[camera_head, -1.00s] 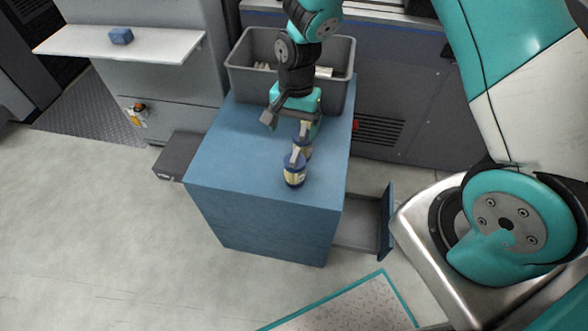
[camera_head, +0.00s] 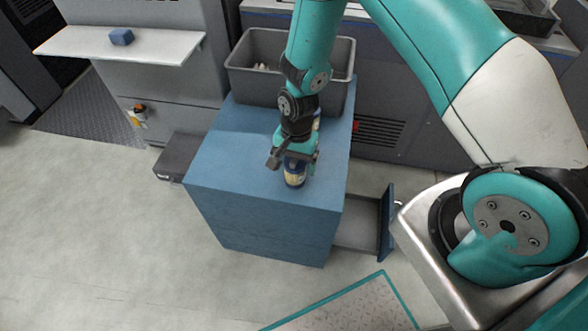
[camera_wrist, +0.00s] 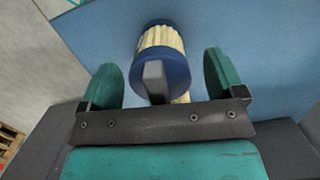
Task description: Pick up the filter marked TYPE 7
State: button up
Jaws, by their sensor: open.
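A cylindrical filter (camera_head: 294,177) with dark blue ends and a cream body stands near the front edge of the blue cabinet top. It also shows in the wrist view (camera_wrist: 162,42), with cream pleats between blue ends. A second filter (camera_head: 316,124) stands behind it, mostly hidden by my arm. I cannot read a TYPE marking on either. My gripper (camera_head: 294,161) is open just above the front filter. In the wrist view, its teal fingers (camera_wrist: 164,76) are apart on either side of a grey upright piece overlapping the filter's near end. I cannot tell whether anything touches.
The blue cabinet (camera_head: 225,150) has clear top space to the left. A grey bin (camera_head: 246,81) with small items stands at its back. An open drawer (camera_head: 358,225) sticks out on the right.

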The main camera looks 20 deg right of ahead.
jog(key=c, duration=1)
jog(key=shift+r, duration=0.15)
